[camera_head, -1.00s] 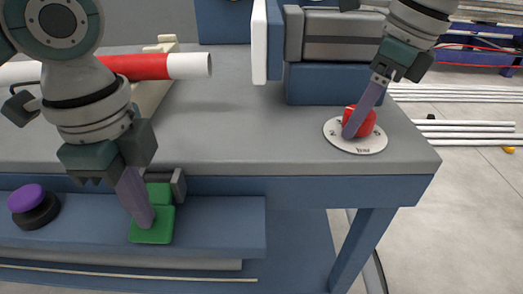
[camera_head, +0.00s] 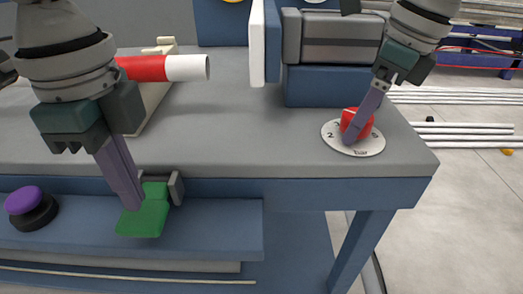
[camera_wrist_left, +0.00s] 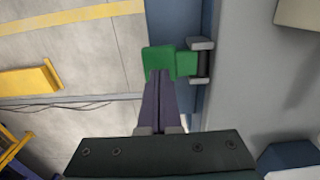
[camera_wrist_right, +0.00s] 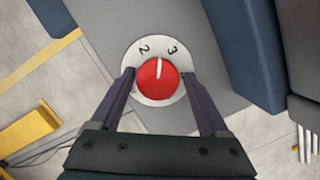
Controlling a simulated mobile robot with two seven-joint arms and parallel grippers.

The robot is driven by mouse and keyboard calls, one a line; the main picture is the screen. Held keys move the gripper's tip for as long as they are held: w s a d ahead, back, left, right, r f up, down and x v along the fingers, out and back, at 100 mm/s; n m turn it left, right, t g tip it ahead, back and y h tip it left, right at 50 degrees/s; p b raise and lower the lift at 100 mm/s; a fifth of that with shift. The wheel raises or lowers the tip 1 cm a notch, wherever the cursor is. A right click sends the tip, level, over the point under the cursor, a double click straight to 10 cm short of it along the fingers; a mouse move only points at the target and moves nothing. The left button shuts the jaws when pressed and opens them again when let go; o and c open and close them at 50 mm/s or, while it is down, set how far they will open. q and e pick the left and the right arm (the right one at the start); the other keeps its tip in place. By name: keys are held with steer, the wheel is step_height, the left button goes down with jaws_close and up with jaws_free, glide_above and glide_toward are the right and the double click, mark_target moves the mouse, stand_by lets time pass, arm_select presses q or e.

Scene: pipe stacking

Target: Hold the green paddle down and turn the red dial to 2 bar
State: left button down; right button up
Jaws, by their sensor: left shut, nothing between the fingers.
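The green paddle (camera_head: 145,218) hangs from its hinge on the blue ledge at the bench front and looks tilted upward. My left gripper (camera_head: 134,205) is shut and empty, its tip overlapping the paddle's edge; contact is unclear. The left wrist view shows the paddle (camera_wrist_left: 168,63) just beyond the tip. The red dial (camera_head: 356,124) sits on a white numbered disc (camera_head: 365,149) at the bench's right corner. My right gripper (camera_wrist_right: 158,75) is open, one finger on each side of the dial (camera_wrist_right: 157,85). The dial's white mark points between 2 and 3 in that view.
A purple button (camera_head: 25,200) is left of the paddle on the ledge. A red and white pipe (camera_head: 185,68) lies in a cream support. A grey-and-blue block (camera_head: 330,85) stands behind the dial. The bench top's middle is clear.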

steer(key=shift+o, duration=0.6)
steer(key=shift+a, duration=0.15)
steer(key=shift+a+r, duration=0.1)
steer(key=shift+a, duration=0.05)
steer(key=shift+c, duration=0.2)
steer(key=c, duration=1.2)
